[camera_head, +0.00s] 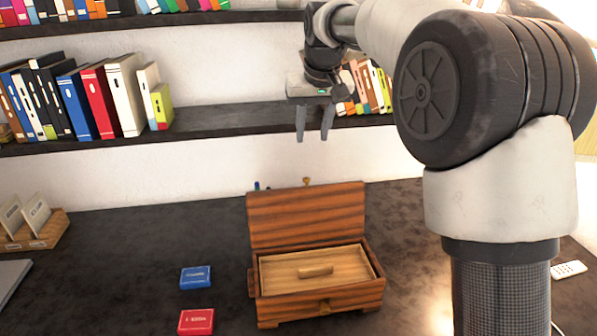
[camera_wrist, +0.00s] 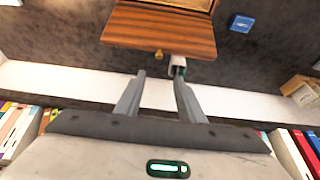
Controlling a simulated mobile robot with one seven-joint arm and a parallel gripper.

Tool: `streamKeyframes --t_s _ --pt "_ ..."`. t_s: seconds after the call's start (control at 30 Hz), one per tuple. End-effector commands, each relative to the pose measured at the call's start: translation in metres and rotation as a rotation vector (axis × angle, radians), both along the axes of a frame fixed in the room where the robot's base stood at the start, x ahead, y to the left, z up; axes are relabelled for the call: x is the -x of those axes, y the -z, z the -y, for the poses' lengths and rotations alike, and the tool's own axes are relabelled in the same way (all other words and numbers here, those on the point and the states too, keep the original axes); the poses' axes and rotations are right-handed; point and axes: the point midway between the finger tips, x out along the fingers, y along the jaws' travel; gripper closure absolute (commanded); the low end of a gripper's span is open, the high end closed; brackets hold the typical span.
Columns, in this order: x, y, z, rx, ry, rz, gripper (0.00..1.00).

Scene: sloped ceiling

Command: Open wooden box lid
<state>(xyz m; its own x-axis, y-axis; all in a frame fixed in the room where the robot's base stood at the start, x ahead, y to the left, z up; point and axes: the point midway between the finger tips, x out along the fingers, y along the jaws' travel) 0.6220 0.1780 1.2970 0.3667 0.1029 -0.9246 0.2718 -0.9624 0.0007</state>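The wooden box (camera_head: 318,300) stands on the dark desk, with its striped lid (camera_head: 306,215) raised upright at the back. Inside it is a paler wooden inner panel (camera_head: 350,262) with a small handle. My gripper (camera_head: 314,138) is above and behind the lid, fingers pointing down, apart from the box. In the wrist view my gripper (camera_wrist: 160,77) shows two separated fingers with nothing between them. The lid (camera_wrist: 160,32) is in the upper middle of that view, beyond the fingertips, with a small brass knob on its edge.
A blue box (camera_head: 196,277) and a red box (camera_head: 197,321) lie left of the wooden box. A small holder behind the lid shows beside it in the wrist view (camera_wrist: 178,66). Bookshelves (camera_head: 230,116) run along the wall near my gripper. A wooden card holder (camera_head: 40,232) stands far left.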

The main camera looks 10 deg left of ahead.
Motion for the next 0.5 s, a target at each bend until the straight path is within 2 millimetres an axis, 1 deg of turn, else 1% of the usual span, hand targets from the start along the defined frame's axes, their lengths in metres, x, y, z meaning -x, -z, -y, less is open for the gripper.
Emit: streamKeyframes --t_s 0.17,0.5 --pt "-0.009 0.025 -0.002 0.001 0.0 -0.004 0.65" --pt "-0.036 0.093 -0.01 0.001 -0.001 -0.003 0.65"
